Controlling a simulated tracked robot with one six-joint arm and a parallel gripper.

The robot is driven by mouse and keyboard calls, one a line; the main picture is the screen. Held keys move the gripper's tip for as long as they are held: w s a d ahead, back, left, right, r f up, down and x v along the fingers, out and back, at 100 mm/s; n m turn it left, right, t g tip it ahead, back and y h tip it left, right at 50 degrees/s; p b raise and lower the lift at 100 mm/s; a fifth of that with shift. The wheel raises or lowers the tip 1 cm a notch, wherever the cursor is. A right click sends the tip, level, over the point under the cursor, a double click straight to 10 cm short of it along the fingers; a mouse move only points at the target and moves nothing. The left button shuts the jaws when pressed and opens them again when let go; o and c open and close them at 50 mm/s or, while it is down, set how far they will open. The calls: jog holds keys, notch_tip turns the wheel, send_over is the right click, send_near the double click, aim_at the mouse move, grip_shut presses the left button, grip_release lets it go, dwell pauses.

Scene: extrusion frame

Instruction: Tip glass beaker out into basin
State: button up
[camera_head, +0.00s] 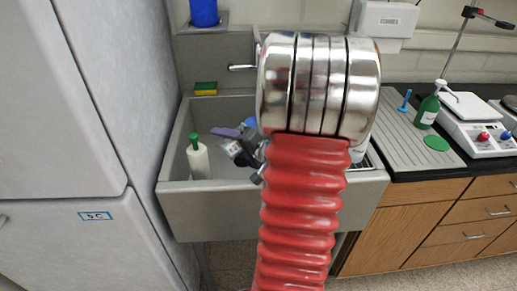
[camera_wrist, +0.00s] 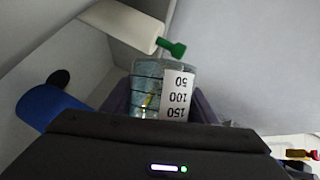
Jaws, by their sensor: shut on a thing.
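The glass beaker (camera_wrist: 150,92) shows in the wrist view, with dark bands and a white scale label marked 50, 100 and 150. The figures appear upside down there. My gripper (camera_wrist: 160,108) is shut on it, with a purple finger on each side. In the head view, my gripper (camera_head: 238,148) is over the basin (camera_head: 172,165), a grey sink, and is partly hidden by my red arm. The beaker looks tilted there, but its exact angle and contents are unclear.
A white bottle with a green cap (camera_head: 199,160) stands in the basin left of my gripper. A blue object (camera_wrist: 50,105) is near it in the wrist view. A yellow-green sponge (camera_head: 206,88) lies on the back rim. A ribbed drainboard (camera_head: 395,130) is at right.

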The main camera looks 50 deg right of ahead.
jog(key=shift+r, duration=0.15)
jog(key=shift+s+d+f+m+t+y+p, duration=0.2)
jog(key=shift+d+m+t+y+p, duration=0.1)
jog(key=shift+d+m+p, duration=0.45)
dwell(0.5)
jog(key=shift+d+r+m+t, duration=0.1)
jog(key=shift+r+m+t, duration=0.2)
jog(key=shift+r+m, duration=0.3)
dwell(0.5)
jog(key=shift+s+d+r+m+t+y, duration=0.2)
jog(key=shift+r+m+t+y, duration=0.1)
jog(key=shift+m, duration=0.35)
jog(key=shift+w+a+f+n+g+h, duration=0.25)
jog(key=shift+a+f+n+g, duration=0.2)
jog(key=shift+n, duration=0.4)
jog(key=shift+w+a+f+n+g+h, duration=0.1)
jog(key=shift+a+f+n+g+h, duration=0.25)
jog(key=shift+n, duration=0.5)
jog(key=shift+a+r, duration=0.1)
jog(key=shift+a, duration=0.05)
